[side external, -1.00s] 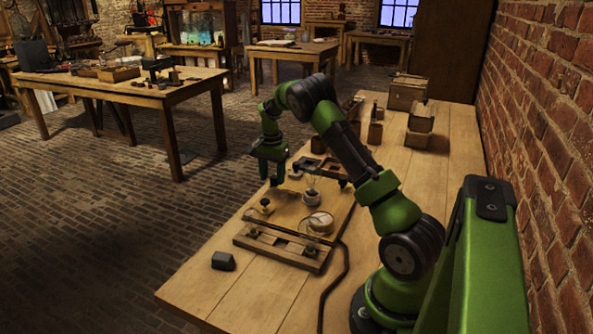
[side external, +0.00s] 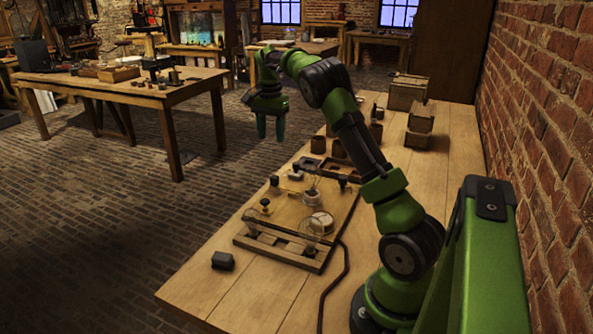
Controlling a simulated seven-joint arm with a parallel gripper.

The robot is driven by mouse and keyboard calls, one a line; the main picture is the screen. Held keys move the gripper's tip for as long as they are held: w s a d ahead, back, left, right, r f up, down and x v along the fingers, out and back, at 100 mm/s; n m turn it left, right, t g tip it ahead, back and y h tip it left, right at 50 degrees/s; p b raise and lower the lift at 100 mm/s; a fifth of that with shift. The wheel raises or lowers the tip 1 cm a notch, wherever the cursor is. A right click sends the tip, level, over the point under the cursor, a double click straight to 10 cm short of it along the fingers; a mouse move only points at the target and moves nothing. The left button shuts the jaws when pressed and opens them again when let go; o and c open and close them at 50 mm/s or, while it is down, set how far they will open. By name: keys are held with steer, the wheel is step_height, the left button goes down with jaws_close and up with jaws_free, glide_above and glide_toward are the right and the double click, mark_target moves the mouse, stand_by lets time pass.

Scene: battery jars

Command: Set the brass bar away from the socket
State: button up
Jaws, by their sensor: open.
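A wooden board (side external: 283,212) lies on the table with dark knobs, a round white dial (side external: 322,222) and a small bulb on a pale base (side external: 312,198). A thin brass-coloured strip (side external: 289,191) seems to run across its far-left part, beside a dark knob (side external: 274,181); it is too small to tell whether this is the brass bar or whether it touches a socket. I cannot make out the socket for certain. My gripper (side external: 271,130) is open and empty, fingers down, raised well above and beyond the board's far-left corner.
A dark block (side external: 223,261) sits at the near left. Brown jars (side external: 318,144), a shallow tray (side external: 342,169) and wooden boxes (side external: 407,92) stand toward the back. A black cable (side external: 346,265) runs beside the board. A brick wall bounds the right side.

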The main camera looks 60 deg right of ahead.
steer(key=shift+r, duration=1.4)
steer(key=s+a+n+t, duration=0.2)
steer(key=s+a+n, duration=0.2)
steer(key=a, duration=0.7)
steer(key=s+a+r+n+t+y, duration=0.1)
steer(key=s+a+n+t, duration=0.1)
steer(key=s+a+n, duration=0.3)
steer(key=s+a+r+n+t+y, duration=0.1)
steer(key=s+a+n+t, duration=0.2)
steer(key=s+a, duration=0.7)
steer(key=a+n, duration=0.2)
steer(key=a, duration=0.6)
steer(key=shift+s+r, duration=0.2)
steer(key=shift+r, duration=0.05)
